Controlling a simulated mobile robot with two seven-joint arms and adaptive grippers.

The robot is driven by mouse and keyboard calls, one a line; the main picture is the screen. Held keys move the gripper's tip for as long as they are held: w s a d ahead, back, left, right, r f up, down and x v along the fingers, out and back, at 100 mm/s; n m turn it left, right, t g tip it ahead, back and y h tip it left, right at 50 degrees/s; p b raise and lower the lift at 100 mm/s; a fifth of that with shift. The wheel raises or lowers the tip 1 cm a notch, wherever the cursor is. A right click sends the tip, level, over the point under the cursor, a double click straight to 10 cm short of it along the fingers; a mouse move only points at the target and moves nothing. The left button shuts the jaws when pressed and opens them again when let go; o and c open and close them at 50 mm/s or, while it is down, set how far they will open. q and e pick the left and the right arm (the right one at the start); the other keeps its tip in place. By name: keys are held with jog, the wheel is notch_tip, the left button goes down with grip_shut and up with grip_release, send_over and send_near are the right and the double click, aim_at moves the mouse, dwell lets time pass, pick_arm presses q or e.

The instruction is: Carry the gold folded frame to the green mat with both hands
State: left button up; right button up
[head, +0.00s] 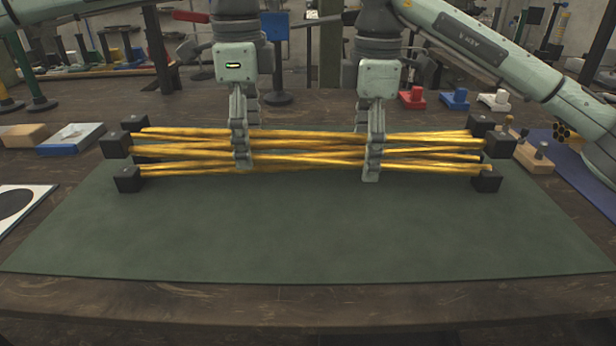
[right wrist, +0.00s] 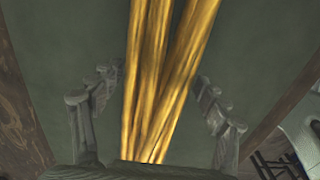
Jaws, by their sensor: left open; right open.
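The gold folded frame (head: 305,151) is a bundle of long gold rods with black corner blocks at both ends. It lies left to right over the back part of the green mat (head: 300,235). My left gripper (head: 243,165) is left of the frame's middle, with its fingers pointing down at the rods. My right gripper (head: 371,178) is right of the middle in the same pose. In the right wrist view, the gold rods (right wrist: 160,75) pass between the open fingers of my right gripper (right wrist: 155,110), with gaps on both sides. The left fingers are seen edge-on.
A blue-and-white block (head: 70,139) and a tan block (head: 24,136) stand left of the mat. A wooden block with pegs (head: 527,152) is close to the frame's right end. Red, blue and white pieces (head: 455,99) stand behind. The mat's front is clear.

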pick_arm(q)
notch_tip(320, 180, up, 10)
jog(key=shift+f, duration=0.1)
pick_arm(e)
jog(key=shift+r, duration=0.1)
notch_tip(320, 180, up, 12)
jog(key=shift+f, duration=0.1)
dwell(0.3)
